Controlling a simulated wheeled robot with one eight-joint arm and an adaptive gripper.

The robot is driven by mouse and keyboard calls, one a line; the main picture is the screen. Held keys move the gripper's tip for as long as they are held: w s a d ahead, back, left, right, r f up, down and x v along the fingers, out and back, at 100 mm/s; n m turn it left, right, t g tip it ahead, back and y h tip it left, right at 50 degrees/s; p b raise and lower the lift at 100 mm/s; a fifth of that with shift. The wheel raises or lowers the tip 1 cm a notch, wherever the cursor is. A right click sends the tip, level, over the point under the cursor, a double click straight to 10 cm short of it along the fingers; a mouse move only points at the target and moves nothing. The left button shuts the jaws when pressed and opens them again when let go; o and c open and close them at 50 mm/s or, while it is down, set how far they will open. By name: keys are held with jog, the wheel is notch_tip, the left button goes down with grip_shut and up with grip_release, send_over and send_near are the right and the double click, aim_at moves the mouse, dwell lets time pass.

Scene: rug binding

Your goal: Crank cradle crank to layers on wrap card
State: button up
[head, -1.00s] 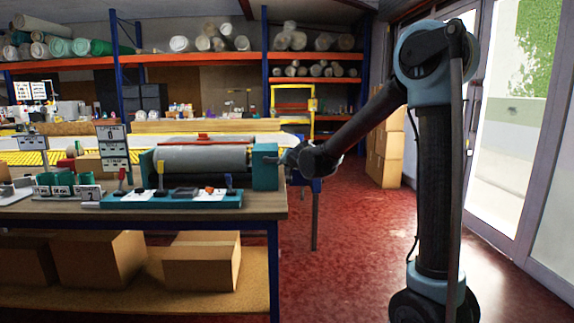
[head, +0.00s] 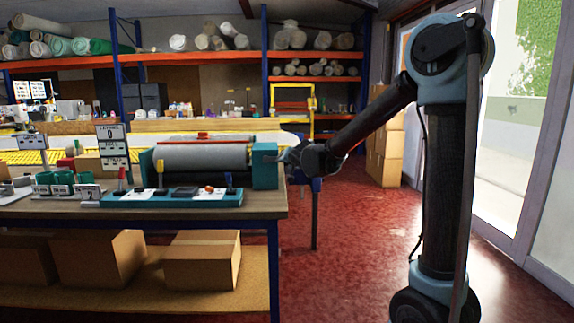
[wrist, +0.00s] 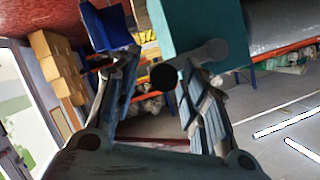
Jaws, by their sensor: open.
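The cradle (head: 263,173) has teal end blocks and carries a grey roll (head: 200,157) on the bench. Its crank (wrist: 207,52) is a grey arm with a dark round handle end, beside the teal end block in the wrist view. My gripper (head: 284,159) is at the right end of the cradle. In the wrist view my gripper (wrist: 158,72) is open, with the crank's handle end between its spread fingertips; I cannot tell whether they touch it. The wrap card (head: 111,147) is a white sign standing left of the cradle; its top panel shows 0.
A teal tray (head: 130,201) with small tools lies in front of the cradle. The bench (head: 265,212) ends just right of it. Red floor (head: 350,240) is open to the right. Cardboard boxes (head: 388,158) stand behind, near the glass door.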

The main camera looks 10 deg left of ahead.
jog(key=v, duration=1)
jog(key=shift+f, duration=0.1)
dwell(1.4)
